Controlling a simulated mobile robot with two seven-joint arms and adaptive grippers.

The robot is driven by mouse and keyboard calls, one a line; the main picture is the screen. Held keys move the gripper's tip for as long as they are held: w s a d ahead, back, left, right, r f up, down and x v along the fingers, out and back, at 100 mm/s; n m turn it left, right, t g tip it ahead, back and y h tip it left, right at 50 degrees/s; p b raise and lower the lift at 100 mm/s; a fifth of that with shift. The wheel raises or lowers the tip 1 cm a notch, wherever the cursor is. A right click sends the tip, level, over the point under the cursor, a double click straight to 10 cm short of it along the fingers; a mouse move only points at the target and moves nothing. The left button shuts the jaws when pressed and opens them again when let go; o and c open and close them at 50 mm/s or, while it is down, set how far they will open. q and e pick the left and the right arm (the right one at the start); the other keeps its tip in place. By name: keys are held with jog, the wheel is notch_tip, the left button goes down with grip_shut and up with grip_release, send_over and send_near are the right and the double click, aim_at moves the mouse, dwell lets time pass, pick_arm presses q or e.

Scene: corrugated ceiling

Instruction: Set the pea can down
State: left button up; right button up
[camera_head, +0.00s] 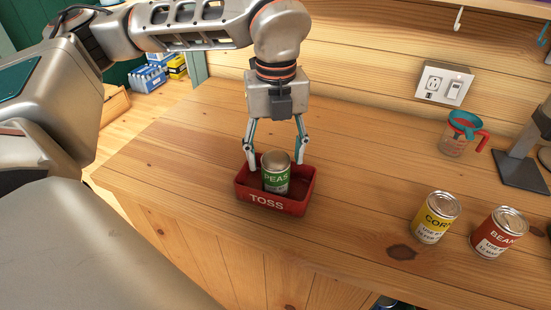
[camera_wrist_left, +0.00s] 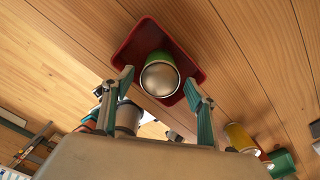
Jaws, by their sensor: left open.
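The pea can (camera_head: 276,177), with a green label reading PEAS, stands upright in the red tray marked TOSS (camera_head: 268,205) on the wooden counter. My left gripper (camera_head: 276,163) is open, with its fingers on either side of the can and pointing down. In the left wrist view the can's metal end (camera_wrist_left: 160,79) shows inside the red tray (camera_wrist_left: 139,40), between and beyond the spread fingers (camera_wrist_left: 161,90). A gap shows between the fingers and the can there. My right gripper is out of view.
A yellow corn can (camera_head: 434,219) and a red bean can (camera_head: 497,233) stand at the right of the counter (camera_head: 350,215). A measuring cup (camera_head: 459,136) stands farther back, below a wall outlet (camera_head: 444,83). The counter between tray and corn can is clear.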

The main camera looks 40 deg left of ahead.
pick_arm(q)
notch_tip(320, 180, up, 10)
jog(key=shift+r+p, duration=0.2)
jog(key=shift+p, duration=0.2)
jog(key=shift+s, duration=0.1)
dwell(0.4)
